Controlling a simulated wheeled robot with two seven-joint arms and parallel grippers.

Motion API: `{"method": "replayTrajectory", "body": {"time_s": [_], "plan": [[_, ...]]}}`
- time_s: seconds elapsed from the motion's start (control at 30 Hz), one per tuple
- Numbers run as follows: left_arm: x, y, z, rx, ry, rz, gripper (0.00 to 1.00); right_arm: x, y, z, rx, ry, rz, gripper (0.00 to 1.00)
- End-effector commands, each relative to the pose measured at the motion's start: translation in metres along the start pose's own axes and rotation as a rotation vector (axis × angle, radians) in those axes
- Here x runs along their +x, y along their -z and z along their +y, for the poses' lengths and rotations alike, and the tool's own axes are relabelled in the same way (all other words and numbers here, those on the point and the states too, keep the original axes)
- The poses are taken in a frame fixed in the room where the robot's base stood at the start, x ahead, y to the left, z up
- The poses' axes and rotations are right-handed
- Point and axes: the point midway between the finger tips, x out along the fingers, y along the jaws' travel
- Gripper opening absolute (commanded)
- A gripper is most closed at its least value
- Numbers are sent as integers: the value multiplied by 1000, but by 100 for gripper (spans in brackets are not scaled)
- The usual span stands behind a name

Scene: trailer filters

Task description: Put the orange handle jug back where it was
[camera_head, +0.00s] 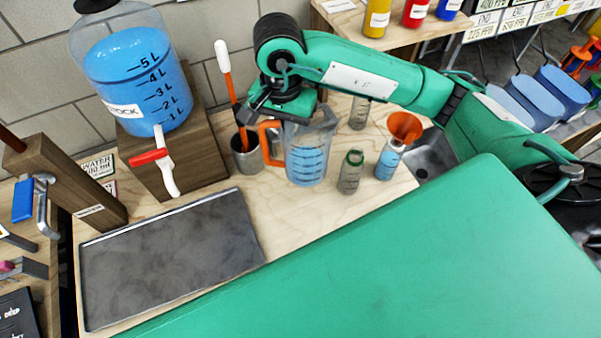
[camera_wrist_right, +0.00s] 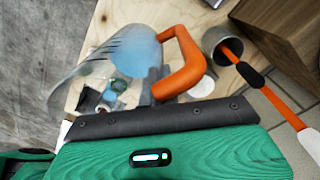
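The clear jug (camera_head: 307,160) with an orange handle (camera_head: 269,143) holds blue liquid and looks upright at the middle of the wooden worktop. I cannot tell whether its base touches the wood. My right gripper (camera_head: 285,112) is at the handle side of the jug, near its top. In the right wrist view the orange handle (camera_wrist_right: 182,62) runs down to the gripper (camera_wrist_right: 165,92), with a dark finger beside it, inside the loop. The other finger's contact is hidden. My left gripper is not in view.
A metal cup (camera_head: 247,155) with an orange-and-white stick stands close left of the jug. A green-capped bottle (camera_head: 350,172) and an orange funnel bottle (camera_head: 388,162) stand to its right. A blue-filled tank (camera_head: 135,75) and dark tray (camera_head: 170,255) lie left. Bare wood lies before the jug.

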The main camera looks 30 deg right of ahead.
Motion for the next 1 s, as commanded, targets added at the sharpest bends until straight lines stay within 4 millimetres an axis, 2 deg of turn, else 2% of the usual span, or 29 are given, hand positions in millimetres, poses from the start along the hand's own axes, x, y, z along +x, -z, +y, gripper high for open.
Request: {"method": "replayTrajectory", "body": {"time_s": [0.43, 0.8, 1.0], "plan": [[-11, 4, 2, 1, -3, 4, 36, 61, -1, 1, 3, -7, -5, 0], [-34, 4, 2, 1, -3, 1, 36, 138, -1, 0, 1, -5, -2, 0], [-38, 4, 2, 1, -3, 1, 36, 158, 0, -2, 1, -1, 0, 0]]}}
